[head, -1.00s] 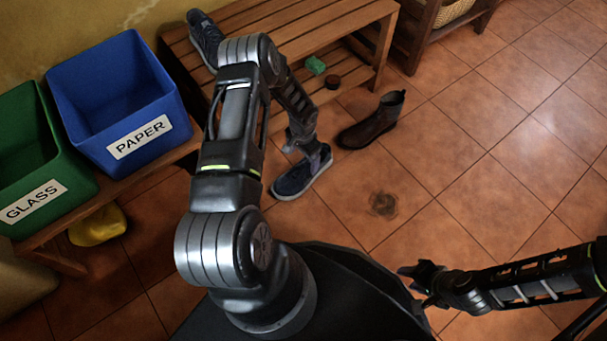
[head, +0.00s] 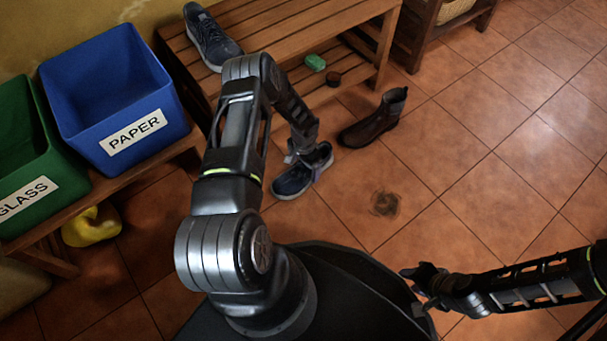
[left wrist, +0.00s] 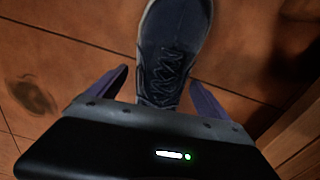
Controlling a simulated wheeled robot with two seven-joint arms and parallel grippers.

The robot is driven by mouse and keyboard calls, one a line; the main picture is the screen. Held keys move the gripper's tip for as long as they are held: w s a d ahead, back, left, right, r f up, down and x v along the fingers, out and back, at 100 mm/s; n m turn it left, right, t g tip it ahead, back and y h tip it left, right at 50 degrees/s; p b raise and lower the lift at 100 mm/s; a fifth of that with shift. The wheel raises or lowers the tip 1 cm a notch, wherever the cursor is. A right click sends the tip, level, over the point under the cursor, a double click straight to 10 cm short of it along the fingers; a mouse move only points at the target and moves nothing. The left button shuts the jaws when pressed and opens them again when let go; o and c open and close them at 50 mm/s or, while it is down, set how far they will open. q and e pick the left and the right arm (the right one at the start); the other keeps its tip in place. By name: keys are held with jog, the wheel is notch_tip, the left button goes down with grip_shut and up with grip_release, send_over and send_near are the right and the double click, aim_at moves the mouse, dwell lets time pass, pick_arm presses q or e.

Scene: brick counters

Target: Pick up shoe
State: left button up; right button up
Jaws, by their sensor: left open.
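A dark blue lace-up shoe (head: 302,172) with a pale sole lies on the tiled floor in front of the bench. My left gripper (head: 309,162) is at this shoe, pointing down over it. In the left wrist view, the open fingers (left wrist: 157,88) stand on either side of the laced part of the shoe (left wrist: 174,40). I cannot tell whether they touch it. The near end of the shoe is hidden behind the gripper body. A similar blue shoe (head: 209,38) lies on the bench top. My right gripper (head: 419,287) is at the lower right, away from the shoes; its jaw gap is unclear.
A brown ankle boot (head: 374,120) stands on the floor to the right. The wooden bench (head: 290,35) holds a green block (head: 315,62) and a small round brown item (head: 333,78) on its lower shelf. Blue (head: 110,85) and green (head: 38,165) bins stand left. The floor at right is clear.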

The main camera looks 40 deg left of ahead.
pick_arm(q)
jog(key=shift+f, duration=0.45)
jog(key=shift+c, duration=0.6)
jog(key=c, duration=1.6)
jog(key=shift+o, duration=0.2)
jog(key=shift+r, duration=0.1)
notch_tip(320, 180, up, 10)
jog(key=p, duration=0.4)
